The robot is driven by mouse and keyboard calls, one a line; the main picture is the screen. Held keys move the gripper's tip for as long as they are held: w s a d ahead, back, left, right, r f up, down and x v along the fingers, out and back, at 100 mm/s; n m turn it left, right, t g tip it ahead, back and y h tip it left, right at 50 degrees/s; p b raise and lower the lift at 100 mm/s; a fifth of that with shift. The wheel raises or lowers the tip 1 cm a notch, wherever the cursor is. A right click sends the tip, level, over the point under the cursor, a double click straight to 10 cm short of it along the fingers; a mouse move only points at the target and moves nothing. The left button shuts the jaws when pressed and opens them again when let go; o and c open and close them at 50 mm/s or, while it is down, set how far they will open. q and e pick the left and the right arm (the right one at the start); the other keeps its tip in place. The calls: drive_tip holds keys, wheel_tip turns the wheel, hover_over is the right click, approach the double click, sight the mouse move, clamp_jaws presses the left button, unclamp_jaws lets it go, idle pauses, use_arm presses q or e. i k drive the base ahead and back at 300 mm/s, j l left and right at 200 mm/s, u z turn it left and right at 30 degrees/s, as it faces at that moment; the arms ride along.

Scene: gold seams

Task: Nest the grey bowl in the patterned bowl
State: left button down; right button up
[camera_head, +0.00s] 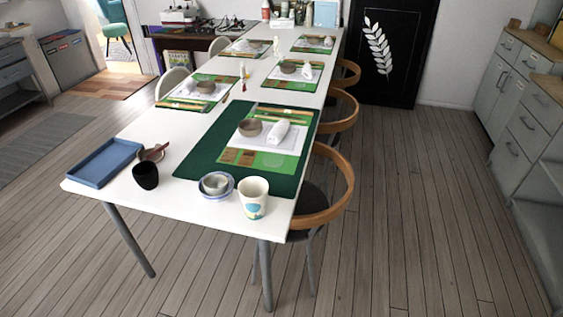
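A white bowl with blue patterning (217,196) stands near the front edge of the white table. A smaller grey bowl (214,183) appears to sit inside it, roughly level, with its rim showing above the patterned wall. How deep it rests is too small to tell. Neither of my grippers is in view.
A white cup (253,198) with a blue print stands close right of the bowls. A dark cup (146,176), a reddish-brown small bowl (153,152) and a blue tray (104,162) are to the left. A green mat (200,150) with a set place lies behind. Chairs line the right side.

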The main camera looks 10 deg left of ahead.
sight(213, 185)
drive_tip(key=j+z, duration=0.8)
drive_tip(key=j, duration=0.15)
drive_tip(key=k+j+z, duration=0.1)
drive_tip(key=j+z, duration=0.25)
drive_tip(key=k+j+z, duration=0.2)
drive_tip(key=j+z, duration=0.2)
drive_tip(key=j, duration=0.15)
